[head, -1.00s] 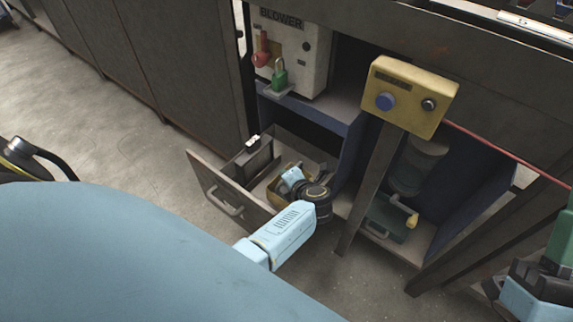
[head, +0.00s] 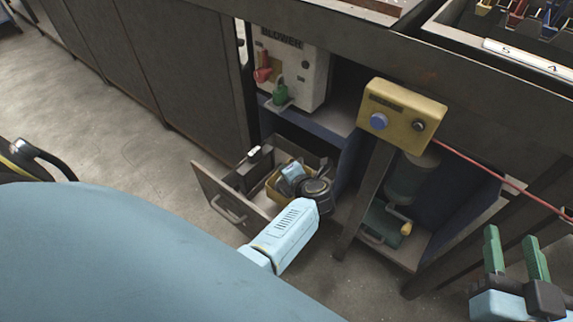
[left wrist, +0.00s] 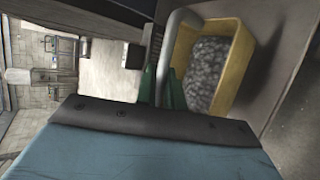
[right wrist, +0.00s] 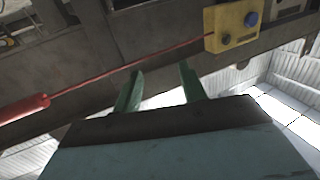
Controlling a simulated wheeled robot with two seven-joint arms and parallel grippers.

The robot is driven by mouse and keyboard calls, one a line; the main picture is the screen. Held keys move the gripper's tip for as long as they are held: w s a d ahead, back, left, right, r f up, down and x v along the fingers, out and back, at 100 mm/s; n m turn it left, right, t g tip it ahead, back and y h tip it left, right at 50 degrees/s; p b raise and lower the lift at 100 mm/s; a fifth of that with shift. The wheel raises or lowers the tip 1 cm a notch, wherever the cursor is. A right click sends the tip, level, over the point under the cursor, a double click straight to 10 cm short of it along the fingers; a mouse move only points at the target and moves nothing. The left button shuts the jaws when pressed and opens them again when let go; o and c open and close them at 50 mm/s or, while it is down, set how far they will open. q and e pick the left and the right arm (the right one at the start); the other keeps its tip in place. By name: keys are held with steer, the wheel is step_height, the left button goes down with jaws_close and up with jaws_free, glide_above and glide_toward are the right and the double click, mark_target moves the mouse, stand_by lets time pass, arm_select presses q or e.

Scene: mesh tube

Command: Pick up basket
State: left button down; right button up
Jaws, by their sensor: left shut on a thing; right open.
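The yellow basket (head: 273,188) is in the open drawer (head: 226,204), partly hidden by my left wrist. In the left wrist view the basket (left wrist: 240,62) shows grey lumpy contents and a grey bar handle (left wrist: 180,38). My left gripper (left wrist: 161,88) is shut at the handle, its green fingers beside the yellow wall. In the head view my left gripper (head: 293,174) is over the basket, with its fingertips hidden. My right gripper (head: 514,246) is open and empty at the lower right, away from the basket. Its two green fingers also show in the right wrist view (right wrist: 160,80).
A white blower box (head: 293,65) with red and green padlocks stands above the drawer. A yellow button box (head: 402,115) on a post stands right of it, with a red cable (head: 490,178) running right. A bench leg and shelf are close by. Floor left of the drawer is clear.

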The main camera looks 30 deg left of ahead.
arm_select(q)
steer(key=shift+r, duration=0.65)
steer(key=shift+r+p, duration=0.4)
steer(key=shift+p, duration=0.1)
arm_select(e)
steer(key=shift+s+d+f+g+h, duration=0.25)
steer(key=shift+f+g, duration=0.3)
steer(key=shift+f, duration=0.3)
steer(key=shift+s+d+f+g+h, duration=0.2)
steer(key=shift+f+g, duration=0.4)
steer(key=shift+f, duration=0.2)
steer(key=shift+s+d+f+g+h, duration=0.25)
steer(key=shift+f+g, duration=0.3)
steer(key=shift+f, duration=0.3)
